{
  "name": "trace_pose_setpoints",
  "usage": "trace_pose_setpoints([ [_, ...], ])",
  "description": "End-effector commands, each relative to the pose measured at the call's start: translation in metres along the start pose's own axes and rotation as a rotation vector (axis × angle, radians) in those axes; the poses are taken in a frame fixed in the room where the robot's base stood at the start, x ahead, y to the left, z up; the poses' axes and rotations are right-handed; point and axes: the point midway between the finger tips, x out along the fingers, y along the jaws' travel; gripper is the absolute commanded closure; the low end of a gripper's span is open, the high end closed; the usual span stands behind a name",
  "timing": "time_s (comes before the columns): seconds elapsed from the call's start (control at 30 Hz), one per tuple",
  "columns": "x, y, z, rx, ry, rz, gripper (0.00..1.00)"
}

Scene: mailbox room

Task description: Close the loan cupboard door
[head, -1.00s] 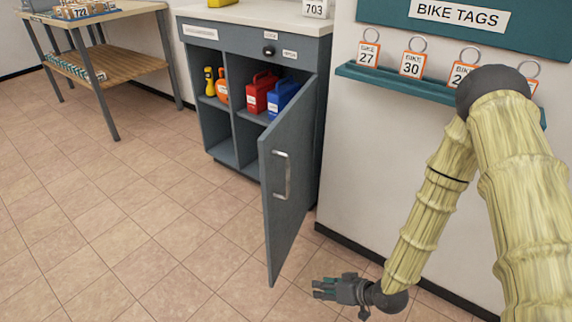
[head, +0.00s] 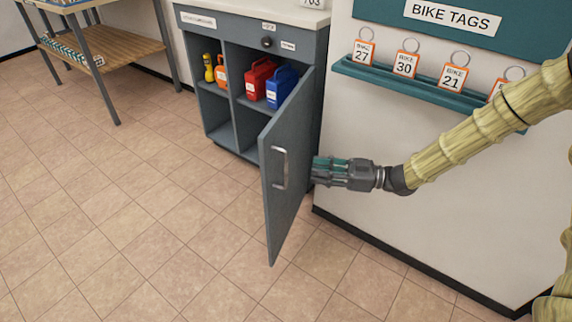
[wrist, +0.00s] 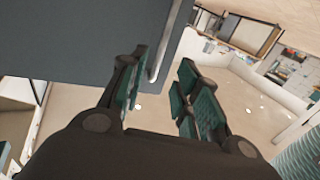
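The loan cupboard (head: 205,50) is a grey cabinet with a pale top. Its door (head: 292,200) stands wide open, hinged at the cupboard's right side and swung out into the room. A metal bar handle (head: 280,168) is on the door face, near its free edge. My gripper (head: 318,170) is just right of the door at about handle height, with its fingers pointing left. In the wrist view my gripper (wrist: 162,75) is open, with nothing between its fingers. The door (wrist: 90,35) fills the upper left there, with the handle (wrist: 168,40) beyond the fingertips. I cannot tell whether the gripper touches the door.
Inside the cupboard are a red container (head: 260,78), a blue container (head: 281,87) and smaller yellow and orange items. A teal tag shelf (head: 400,82) is on the wall at right. A wooden table (head: 105,48) stands at back left. The tiled floor (head: 130,220) left of the door is clear.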

Motion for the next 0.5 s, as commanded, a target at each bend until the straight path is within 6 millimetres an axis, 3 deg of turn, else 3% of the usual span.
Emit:
trace_pose_setpoints([
  [0.5,0.079,-0.001,0.002,0.002,0.0,-0.001,0.68],
])
